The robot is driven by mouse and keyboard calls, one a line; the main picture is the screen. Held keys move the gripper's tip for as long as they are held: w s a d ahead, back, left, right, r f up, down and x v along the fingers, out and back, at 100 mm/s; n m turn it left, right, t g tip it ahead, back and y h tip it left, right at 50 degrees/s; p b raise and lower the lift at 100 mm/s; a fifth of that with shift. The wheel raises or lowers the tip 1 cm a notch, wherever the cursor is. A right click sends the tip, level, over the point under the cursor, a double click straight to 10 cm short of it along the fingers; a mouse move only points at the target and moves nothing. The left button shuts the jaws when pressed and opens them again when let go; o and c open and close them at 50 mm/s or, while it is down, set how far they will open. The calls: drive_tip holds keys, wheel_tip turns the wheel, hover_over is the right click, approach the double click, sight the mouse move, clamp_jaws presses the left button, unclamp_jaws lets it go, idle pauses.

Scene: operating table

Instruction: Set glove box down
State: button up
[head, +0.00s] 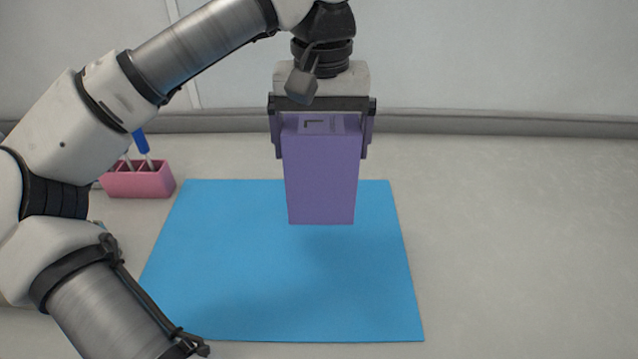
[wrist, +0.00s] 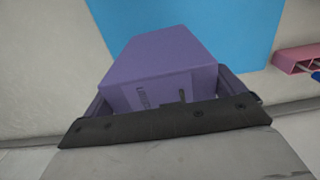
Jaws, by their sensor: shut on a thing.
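The glove box (head: 321,185) is a purple upright box with dark markings near its top. My gripper (head: 322,140) is shut on it, with one finger on each side of its upper part. In the head view the box hangs over the far part of a blue mat (head: 280,290), and a soft shadow lies on the mat below it. The box also shows between the fingers in the wrist view (wrist: 160,65), with the mat (wrist: 200,20) beyond it. The box's far side is hidden.
A pink holder (head: 140,182) with several slots stands left of the mat, with blue-handled tools (head: 141,142) in it. My arm covers the left side of the head view. The grey table (head: 520,240) is clear to the right. A wall stands behind.

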sight(321, 125)
drive_tip(key=shift+f+p, duration=0.35)
drive_tip(key=shift+f, duration=3.7)
drive_tip(key=shift+f, duration=0.15)
drive_tip(key=o, duration=1.2)
drive_tip(key=shift+c, duration=0.2)
wheel_tip(321, 125, up, 12)
drive_tip(key=shift+r+b, duration=0.25)
drive_tip(key=shift+b, duration=0.25)
